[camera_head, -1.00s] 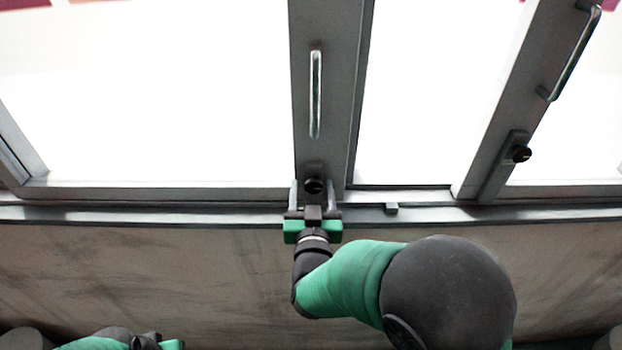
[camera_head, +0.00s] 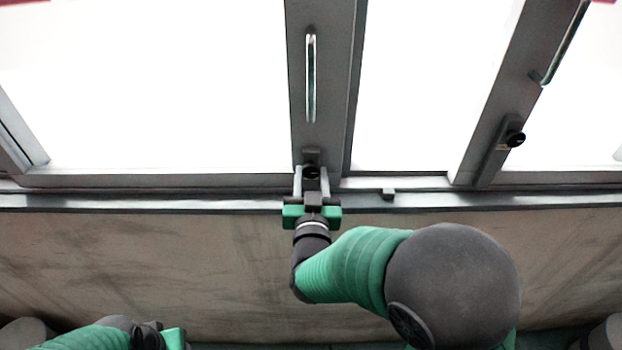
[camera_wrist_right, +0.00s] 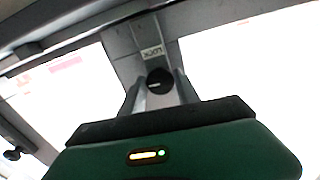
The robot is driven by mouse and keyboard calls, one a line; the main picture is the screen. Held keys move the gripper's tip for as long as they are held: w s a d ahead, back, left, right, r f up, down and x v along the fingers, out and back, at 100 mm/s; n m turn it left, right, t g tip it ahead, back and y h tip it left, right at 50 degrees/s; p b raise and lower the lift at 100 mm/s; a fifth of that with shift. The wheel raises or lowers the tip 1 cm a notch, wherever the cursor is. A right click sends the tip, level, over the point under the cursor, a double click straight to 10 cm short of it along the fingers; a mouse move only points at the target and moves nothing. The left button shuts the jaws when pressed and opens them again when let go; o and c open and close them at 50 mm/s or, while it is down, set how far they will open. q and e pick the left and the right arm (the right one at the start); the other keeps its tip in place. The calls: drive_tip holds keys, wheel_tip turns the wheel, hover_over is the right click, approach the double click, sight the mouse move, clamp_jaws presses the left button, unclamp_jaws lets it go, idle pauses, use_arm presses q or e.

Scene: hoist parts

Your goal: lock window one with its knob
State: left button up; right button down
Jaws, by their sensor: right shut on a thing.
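The dark round knob (camera_head: 311,172) of the middle window sits low on its grey upright frame (camera_head: 322,130), below a long metal handle (camera_head: 311,78). My right gripper (camera_head: 311,178) is shut on this knob, with a finger on each side. In the right wrist view the knob (camera_wrist_right: 159,82) shows a light slot mark, with a LOCK label (camera_wrist_right: 152,52) beyond it. My left gripper (camera_head: 160,338) is at the bottom left edge, away from the windows, and its fingers are not clear.
A second frame at the right carries another knob (camera_head: 515,139) and a handle (camera_head: 563,45). The wall (camera_head: 140,260) below is bare.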

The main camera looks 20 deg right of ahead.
drive_tip(key=m+b, duration=0.4)
drive_tip(key=b, duration=0.1)
drive_tip(key=m+b, duration=0.9)
drive_tip(key=b, duration=0.2)
drive_tip(key=shift+f+m, duration=0.25)
drive_tip(key=shift+m, duration=0.05)
drive_tip(key=m+b, duration=0.2)
drive_tip(key=shift+a+r+m+b, duration=0.1)
drive_tip(key=shift+r+m+b, duration=0.05)
drive_tip(key=shift+m+b, duration=0.2)
drive_tip(key=shift+r+m+b, duration=0.1)
drive_tip(key=shift+m+b, duration=0.35)
drive_tip(key=c, duration=1.2)
unclamp_jaws()
drive_tip(key=shift+w, duration=0.1)
drive_tip(key=shift+c, duration=0.2)
drive_tip(key=o, duration=0.3)
drive_tip(key=shift+w, duration=0.15)
